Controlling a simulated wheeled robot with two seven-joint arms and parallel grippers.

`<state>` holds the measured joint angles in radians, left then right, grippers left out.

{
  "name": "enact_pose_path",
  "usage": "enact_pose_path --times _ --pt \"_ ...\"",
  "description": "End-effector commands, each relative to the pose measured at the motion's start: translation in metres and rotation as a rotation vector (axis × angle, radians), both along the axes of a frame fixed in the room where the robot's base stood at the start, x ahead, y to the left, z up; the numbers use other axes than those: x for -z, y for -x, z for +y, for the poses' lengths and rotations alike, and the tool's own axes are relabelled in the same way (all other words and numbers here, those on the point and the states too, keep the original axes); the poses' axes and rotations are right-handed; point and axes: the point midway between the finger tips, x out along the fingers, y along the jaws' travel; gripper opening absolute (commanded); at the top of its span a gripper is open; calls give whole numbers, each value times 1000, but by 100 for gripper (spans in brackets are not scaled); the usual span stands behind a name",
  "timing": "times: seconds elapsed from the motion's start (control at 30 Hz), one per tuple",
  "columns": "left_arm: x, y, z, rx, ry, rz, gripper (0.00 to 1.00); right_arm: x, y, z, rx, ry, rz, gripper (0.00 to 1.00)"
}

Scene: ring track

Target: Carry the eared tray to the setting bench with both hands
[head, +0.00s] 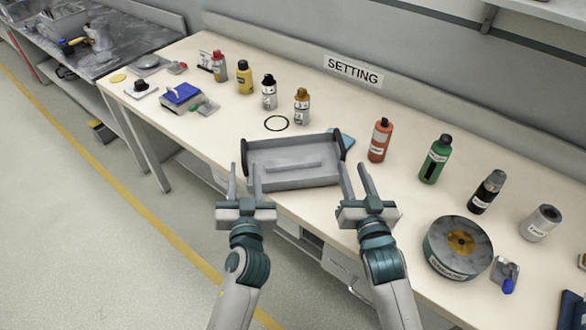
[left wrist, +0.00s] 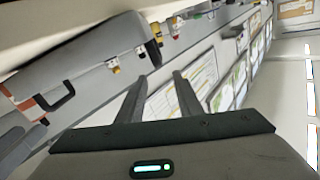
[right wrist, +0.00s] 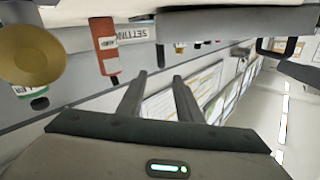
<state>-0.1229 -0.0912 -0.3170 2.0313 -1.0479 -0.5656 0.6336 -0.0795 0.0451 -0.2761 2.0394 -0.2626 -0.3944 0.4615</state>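The grey eared tray (head: 292,180) sits on the pale setting bench (head: 225,125), near its front edge. It is an open box with a dark ear at each short end; inside is a raised grey bar. My left gripper (head: 245,168) is open and empty at the tray's left front corner, close to the left ear (head: 245,156). My right gripper (head: 354,166) is open and empty just right of the right ear (head: 339,146). Neither wrist view shows anything between the fingers. Whether the fingers touch the tray cannot be told.
Behind the tray lies a black ring (head: 276,123), with several bottles beyond. An orange bottle (head: 380,140), a green bottle (head: 435,158) and a large round reel (head: 458,248) stand to the right. A blue-topped box (head: 181,96) is at left. A SETTING sign (head: 353,71) marks the back edge.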

Motion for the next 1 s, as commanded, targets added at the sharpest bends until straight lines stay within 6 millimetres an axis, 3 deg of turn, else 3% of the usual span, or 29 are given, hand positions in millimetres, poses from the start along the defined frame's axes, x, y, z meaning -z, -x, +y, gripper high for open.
enact_pose_path --times 0.23,1.0 --pt "0 0 0 0 0 0 33 0 16 -3 0 0 0 32" --pt "0 0 0 0 0 0 33 0 16 -3 0 0 0 32"
